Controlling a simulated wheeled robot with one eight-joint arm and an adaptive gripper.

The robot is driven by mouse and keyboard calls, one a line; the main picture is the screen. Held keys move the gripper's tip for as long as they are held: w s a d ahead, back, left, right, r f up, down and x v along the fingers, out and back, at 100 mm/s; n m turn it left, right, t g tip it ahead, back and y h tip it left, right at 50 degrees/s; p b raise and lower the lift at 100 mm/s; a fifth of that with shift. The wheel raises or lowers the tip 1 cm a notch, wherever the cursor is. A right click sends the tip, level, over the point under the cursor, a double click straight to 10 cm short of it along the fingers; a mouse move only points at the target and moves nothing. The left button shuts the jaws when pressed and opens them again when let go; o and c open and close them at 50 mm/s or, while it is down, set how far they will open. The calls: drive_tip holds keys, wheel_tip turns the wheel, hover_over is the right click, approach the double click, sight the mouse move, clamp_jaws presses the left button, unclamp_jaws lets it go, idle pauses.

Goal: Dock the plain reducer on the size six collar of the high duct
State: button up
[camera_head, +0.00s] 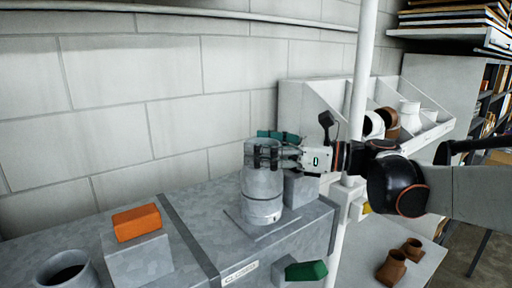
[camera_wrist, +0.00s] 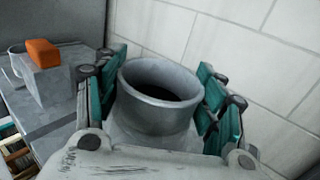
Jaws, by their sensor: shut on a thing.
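My gripper (camera_head: 266,150) is shut on the plain reducer (camera_head: 262,182), a grey metal sleeve, near its top. The reducer is upright over a grey collar (camera_head: 263,212) with a small pale label, on the flat top of the metal duct (camera_head: 200,205). The two look in line and touching, but I cannot tell whether the reducer is fully seated. The label is too small to read. In the wrist view the reducer's round open mouth (camera_wrist: 160,92) faces up between the teal fingers of my gripper (camera_wrist: 158,80). The collar is hidden there.
Another open grey collar (camera_head: 68,270) stands at the lower left, near a grey block with an orange handle (camera_head: 137,222). A green handle (camera_head: 306,271) is at the duct's front, beside a "CLOSED" label. A white pole (camera_head: 361,80) rises close to my arm. Bins (camera_head: 310,100) hold white and brown fittings.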

drive_tip(key=shift+f, duration=0.3)
drive_tip(key=o, duration=1.3)
drive_tip(key=shift+c, duration=0.2)
drive_tip(key=v, duration=1.1)
drive_tip(key=shift+b, duration=0.35)
drive_tip(key=shift+s, duration=0.1)
